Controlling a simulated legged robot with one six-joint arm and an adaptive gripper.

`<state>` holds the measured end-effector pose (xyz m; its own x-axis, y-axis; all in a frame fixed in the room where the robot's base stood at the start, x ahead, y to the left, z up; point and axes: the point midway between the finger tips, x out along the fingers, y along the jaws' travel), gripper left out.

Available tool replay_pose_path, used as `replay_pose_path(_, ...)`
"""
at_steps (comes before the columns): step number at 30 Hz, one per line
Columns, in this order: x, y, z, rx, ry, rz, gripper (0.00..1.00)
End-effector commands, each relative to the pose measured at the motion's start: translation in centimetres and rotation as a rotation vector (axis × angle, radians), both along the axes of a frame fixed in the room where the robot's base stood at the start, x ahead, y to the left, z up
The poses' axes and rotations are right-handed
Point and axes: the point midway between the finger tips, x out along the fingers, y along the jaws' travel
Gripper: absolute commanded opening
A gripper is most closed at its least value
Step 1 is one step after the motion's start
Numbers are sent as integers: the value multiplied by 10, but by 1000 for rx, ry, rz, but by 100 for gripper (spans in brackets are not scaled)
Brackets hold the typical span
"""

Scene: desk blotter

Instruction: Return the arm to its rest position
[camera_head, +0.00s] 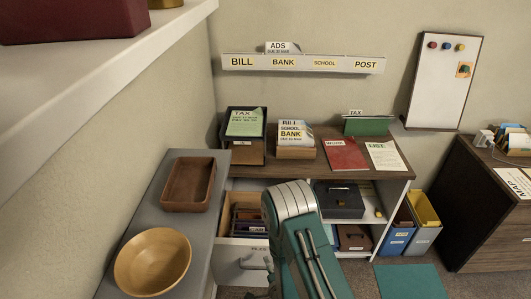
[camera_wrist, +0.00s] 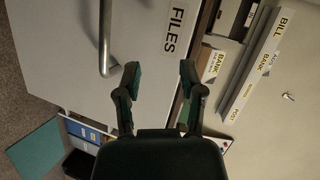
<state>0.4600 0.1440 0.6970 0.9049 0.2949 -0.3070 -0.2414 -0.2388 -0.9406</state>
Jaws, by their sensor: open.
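My gripper (camera_wrist: 160,73) shows in the wrist view with its two dark green-tipped fingers spread apart and nothing between them. It faces a pale drawer front (camera_wrist: 150,30) with a FILES label and a metal bar handle (camera_wrist: 105,40). The handle lies to the left of the fingers, and I see no finger around it. In the head view my teal and white arm (camera_head: 300,240) reaches up in front of the desk. The gripper itself is hidden there behind the arm.
The file drawer (camera_head: 237,262) stands pulled out left of my arm, with folders inside. A grey ledge (camera_head: 170,238) at left carries a brown tray (camera_head: 189,184) and a wooden bowl (camera_head: 153,262). The desk (camera_head: 312,167) holds papers and trays. Blue and yellow bins stand right.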

Motion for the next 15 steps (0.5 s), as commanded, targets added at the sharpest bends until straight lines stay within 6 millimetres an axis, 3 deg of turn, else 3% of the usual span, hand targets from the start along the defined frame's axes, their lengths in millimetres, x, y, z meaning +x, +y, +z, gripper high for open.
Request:
replay_pose_path(6, 35, -6, 49, -145, 26, 14, 51)
replay_pose_path(15, 59, -22, 119, -344, 79, 54, 51)
